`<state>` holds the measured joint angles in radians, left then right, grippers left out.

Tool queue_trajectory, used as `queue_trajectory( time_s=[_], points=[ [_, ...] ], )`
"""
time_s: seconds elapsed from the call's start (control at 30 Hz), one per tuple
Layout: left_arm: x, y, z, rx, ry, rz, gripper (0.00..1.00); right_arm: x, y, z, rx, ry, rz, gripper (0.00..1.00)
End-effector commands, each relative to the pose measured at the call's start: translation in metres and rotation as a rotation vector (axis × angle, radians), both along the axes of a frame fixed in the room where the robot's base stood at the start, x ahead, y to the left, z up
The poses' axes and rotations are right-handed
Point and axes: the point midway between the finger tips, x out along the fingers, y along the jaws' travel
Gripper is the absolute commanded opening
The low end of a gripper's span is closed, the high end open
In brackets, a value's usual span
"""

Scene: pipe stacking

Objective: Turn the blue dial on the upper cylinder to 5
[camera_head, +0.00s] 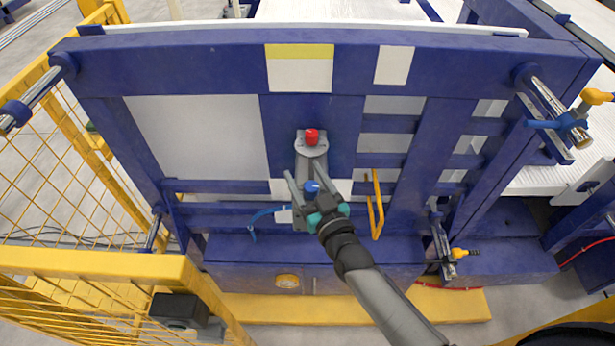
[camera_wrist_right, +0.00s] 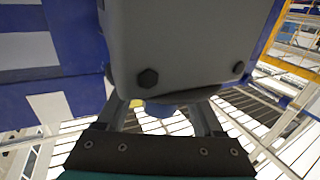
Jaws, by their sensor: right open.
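A grey cylinder-like unit (camera_head: 307,165) with a red knob (camera_head: 311,137) on top stands on the middle of the blue frame. A small blue dial (camera_head: 312,187) shows at its lower end. My right gripper (camera_head: 307,180) reaches up to it from below, with its fingers on either side of the dial. In the right wrist view, a grey bolted housing (camera_wrist_right: 178,45) fills the upper middle, and the blue dial (camera_wrist_right: 162,110) shows partly between my open fingers (camera_wrist_right: 162,118). Contact with the dial cannot be told. No number on the dial is readable. My left gripper is not in view.
A yellow handle (camera_head: 376,205) stands just right of my right gripper. A silver cylinder (camera_head: 545,108) with a yellow and blue valve is at the upper right. A yellow mesh fence (camera_head: 95,258) is at the left.

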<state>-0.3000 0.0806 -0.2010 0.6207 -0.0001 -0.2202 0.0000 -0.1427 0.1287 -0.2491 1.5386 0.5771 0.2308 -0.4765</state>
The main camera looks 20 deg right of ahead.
Motion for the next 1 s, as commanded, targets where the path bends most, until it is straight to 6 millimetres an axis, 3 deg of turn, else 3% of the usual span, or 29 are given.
queue_trajectory(
  time_s=[0.27, 0.8, 1.0],
  points=[
    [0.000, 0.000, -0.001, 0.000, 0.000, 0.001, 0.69, -0.021, -0.003, -0.002, 0.000, 0.004, 0.001, 0.69],
    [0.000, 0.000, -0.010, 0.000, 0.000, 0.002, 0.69, -0.112, -0.016, -0.002, -0.001, 0.003, 0.001, 0.69],
    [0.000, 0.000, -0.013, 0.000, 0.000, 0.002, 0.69, -0.138, -0.019, -0.002, -0.001, 0.002, 0.000, 0.69]
  ],
)
